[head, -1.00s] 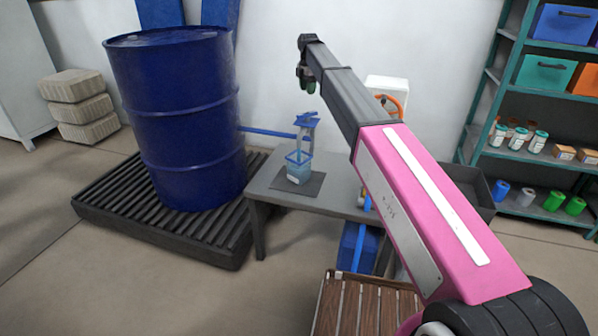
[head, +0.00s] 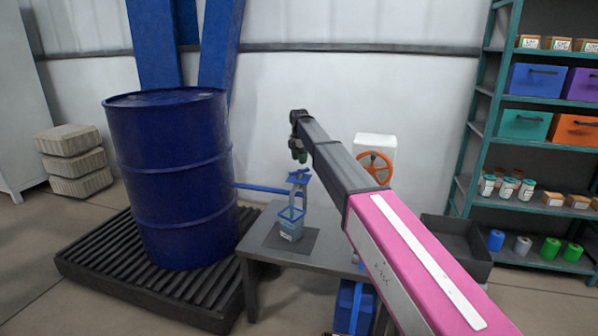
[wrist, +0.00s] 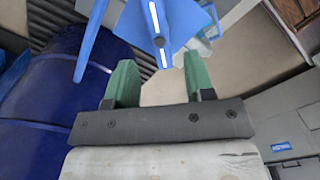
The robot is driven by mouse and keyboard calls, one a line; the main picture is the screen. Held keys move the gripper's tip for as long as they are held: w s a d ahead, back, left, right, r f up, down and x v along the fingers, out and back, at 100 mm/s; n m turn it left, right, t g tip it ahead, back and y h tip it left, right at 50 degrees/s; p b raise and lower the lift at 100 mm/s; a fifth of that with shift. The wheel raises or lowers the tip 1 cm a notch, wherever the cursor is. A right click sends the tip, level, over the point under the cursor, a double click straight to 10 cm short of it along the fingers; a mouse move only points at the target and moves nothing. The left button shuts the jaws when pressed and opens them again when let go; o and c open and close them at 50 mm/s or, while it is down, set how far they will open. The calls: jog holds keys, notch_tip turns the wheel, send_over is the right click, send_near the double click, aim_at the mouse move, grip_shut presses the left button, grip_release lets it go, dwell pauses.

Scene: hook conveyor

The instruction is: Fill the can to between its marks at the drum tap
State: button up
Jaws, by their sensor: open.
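The light-blue can (head: 290,230) stands upright on a dark mat on the grey table, under the blue tap (head: 299,179). The tap is on a blue pipe running from the large dark-blue drum (head: 175,175). The can's marks and liquid level are too small to read. My gripper (head: 299,157) is just above the tap in the head view, pointing down. In the wrist view its green fingers (wrist: 155,80) are open with nothing between them. A blue part with white stripes, apparently the tap's handle (wrist: 180,30), lies just beyond the fingertips; contact cannot be told.
The drum stands on a black slatted pallet (head: 105,262). A white box with an orange handwheel (head: 375,168) is behind my arm. A dark open bin (head: 455,245) and a teal shelf (head: 478,130) are at right. Stacked blocks (head: 72,165) stand at far left.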

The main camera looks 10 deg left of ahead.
aim_at(299, 170)
jog(key=shift+f, duration=2.65)
grip_shut()
